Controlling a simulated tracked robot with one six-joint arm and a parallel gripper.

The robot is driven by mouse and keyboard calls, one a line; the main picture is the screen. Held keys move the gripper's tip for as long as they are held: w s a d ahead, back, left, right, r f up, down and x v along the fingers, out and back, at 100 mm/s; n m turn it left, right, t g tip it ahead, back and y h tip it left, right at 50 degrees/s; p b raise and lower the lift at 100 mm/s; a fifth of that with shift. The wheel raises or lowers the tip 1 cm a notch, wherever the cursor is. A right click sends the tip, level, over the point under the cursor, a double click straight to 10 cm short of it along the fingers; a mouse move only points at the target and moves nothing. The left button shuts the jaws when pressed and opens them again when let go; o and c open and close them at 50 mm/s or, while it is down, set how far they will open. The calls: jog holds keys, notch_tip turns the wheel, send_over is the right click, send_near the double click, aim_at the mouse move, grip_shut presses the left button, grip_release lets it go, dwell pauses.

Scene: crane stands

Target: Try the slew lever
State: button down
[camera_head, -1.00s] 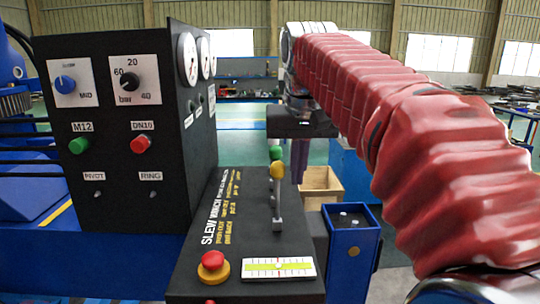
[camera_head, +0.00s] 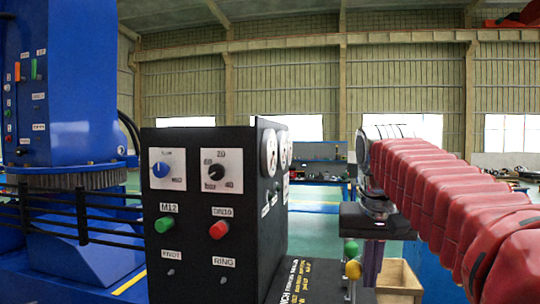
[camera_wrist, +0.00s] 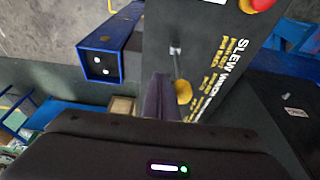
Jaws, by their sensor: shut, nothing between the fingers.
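The black lever console lettered SLEW and WINCH (camera_head: 305,278) is at the bottom of the head view. In the wrist view the yellow knob (camera_wrist: 183,92) sits on a thin lever rod, right beside my gripper; the green knob is not visible. My gripper (camera_wrist: 162,98) is shut and empty, its purple fingers pointing down. In the head view my gripper (camera_head: 372,264) is just right of the knobs; I cannot tell whether it touches them.
A black gauge panel (camera_head: 190,253) with knobs, buttons and toggles stands left of the levers. A blue crane column (camera_head: 65,100) rises at the far left. A wooden crate (camera_head: 398,280) is right of my gripper. A blue box (camera_wrist: 112,45) and a red button (camera_wrist: 258,4) show in the wrist view.

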jog(key=shift+w+a, duration=0.2)
jog(key=shift+a, duration=0.85)
jog(key=shift+w+a, duration=0.15)
jog(key=shift+a, duration=0.5)
jog(key=shift+w+a, duration=0.15)
jog(key=shift+a, duration=0.5)
jog(key=shift+a+r, duration=0.1)
jog(key=shift+a, duration=0.05)
dwell(0.8)
jog(key=s+d, duration=0.1)
jog(key=d, duration=0.6)
jog(key=shift+s, duration=0.2)
